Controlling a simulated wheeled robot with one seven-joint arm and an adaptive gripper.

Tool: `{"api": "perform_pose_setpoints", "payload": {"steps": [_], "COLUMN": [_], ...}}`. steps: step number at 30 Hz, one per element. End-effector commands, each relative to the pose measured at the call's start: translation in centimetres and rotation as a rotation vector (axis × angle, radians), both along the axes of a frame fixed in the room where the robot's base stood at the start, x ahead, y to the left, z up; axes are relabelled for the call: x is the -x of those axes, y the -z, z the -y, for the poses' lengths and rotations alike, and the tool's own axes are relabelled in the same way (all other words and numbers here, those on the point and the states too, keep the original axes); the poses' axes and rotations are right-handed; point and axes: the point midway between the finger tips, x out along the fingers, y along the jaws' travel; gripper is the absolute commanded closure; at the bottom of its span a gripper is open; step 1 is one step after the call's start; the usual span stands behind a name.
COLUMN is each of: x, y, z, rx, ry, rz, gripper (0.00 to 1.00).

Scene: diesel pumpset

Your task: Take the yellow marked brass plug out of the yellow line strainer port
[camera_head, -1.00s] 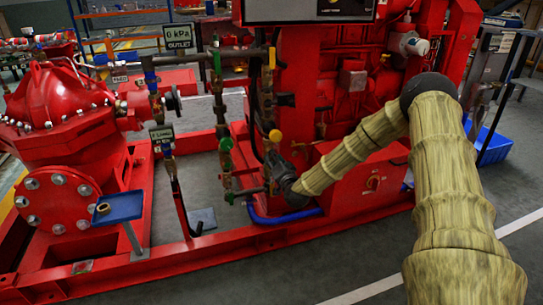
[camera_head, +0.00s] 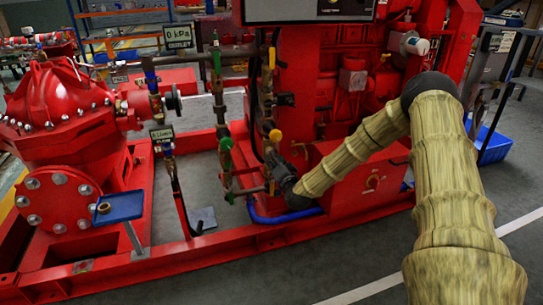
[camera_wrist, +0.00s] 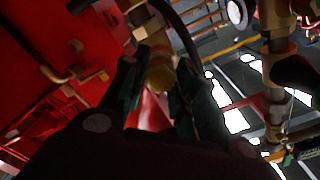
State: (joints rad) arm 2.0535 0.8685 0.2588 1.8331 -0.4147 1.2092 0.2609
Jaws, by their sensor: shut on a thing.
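My gripper (camera_head: 272,168) reaches the lower part of the right-hand vertical pipe line, under a yellow knob (camera_head: 275,135). In the wrist view its two dark fingers (camera_wrist: 158,88) are closed on both sides of a brass plug (camera_wrist: 160,76). The plug sits at the end of a brass fitting (camera_wrist: 150,42), which I take as the yellow line strainer. The two look in line and touching; I cannot tell how far the plug sits in the port. Its yellow mark is not clear in the dim light. In the head view my gripper hides the plug.
A second pipe line with green handles (camera_head: 226,145) stands close left. A red engine block (camera_head: 345,85) is behind and right. A blue tray (camera_head: 122,206) with a small brass ring (camera_head: 104,208) stands at the lower left. A red base rail (camera_head: 190,250) runs along the front.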

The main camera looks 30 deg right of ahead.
Motion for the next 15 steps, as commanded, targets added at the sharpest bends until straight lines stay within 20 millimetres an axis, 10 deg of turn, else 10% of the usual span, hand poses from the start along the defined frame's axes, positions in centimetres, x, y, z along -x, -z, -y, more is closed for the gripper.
{"api": "perform_pose_setpoints", "payload": {"steps": [15], "x": [1.3], "y": [-0.1], "z": [-0.3], "rx": [0.0], "ry": [0.001], "rz": [0.001], "gripper": [1.0]}}
